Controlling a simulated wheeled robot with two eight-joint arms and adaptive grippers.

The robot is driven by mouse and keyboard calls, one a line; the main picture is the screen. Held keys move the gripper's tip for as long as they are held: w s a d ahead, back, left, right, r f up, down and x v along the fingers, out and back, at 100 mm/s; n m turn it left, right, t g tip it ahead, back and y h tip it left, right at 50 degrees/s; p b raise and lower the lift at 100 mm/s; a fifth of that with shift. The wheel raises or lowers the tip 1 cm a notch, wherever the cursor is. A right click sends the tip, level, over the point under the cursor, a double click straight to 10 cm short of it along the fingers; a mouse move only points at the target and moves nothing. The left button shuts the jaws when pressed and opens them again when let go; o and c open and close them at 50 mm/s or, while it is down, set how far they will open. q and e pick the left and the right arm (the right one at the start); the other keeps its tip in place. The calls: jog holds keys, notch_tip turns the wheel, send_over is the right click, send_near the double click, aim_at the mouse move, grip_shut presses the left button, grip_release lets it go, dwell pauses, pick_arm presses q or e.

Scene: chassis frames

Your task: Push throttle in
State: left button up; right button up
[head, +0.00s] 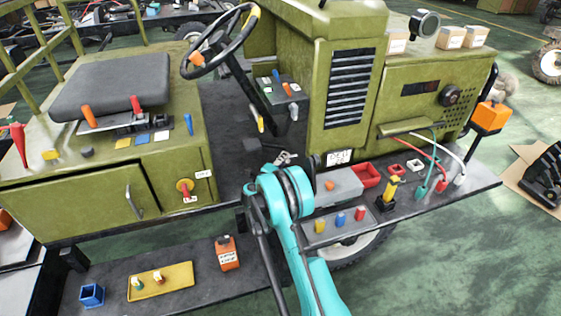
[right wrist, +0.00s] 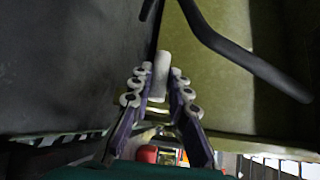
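My right gripper (head: 285,157) is low in front of the driver's footwell, at the end of my teal arm. In the right wrist view its two purple fingers (right wrist: 161,70) stand apart, with a pale grey cylinder (right wrist: 160,76) showing between their tips. I cannot tell whether they touch it. No part is readably marked as the throttle. A grey knob (head: 294,112) sits on the side of the small dash console (head: 272,88), above my gripper. My left gripper is out of view.
The steering wheel (head: 221,42) and its column rise left of the console. A dark bent bar (right wrist: 245,60) crosses the right wrist view close by. The side shelf (head: 465,185) holds red bins and coloured parts; a lower step (head: 120,272) holds a yellow tray.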

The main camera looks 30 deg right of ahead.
jog(key=o, duration=0.4)
jog(key=shift+d, duration=0.3)
jog(key=shift+o, duration=0.2)
jog(key=shift+s+a, duration=0.1)
jog(key=shift+a, duration=0.1)
jog(key=v, duration=1.1)
jog(key=shift+s+a, duration=0.25)
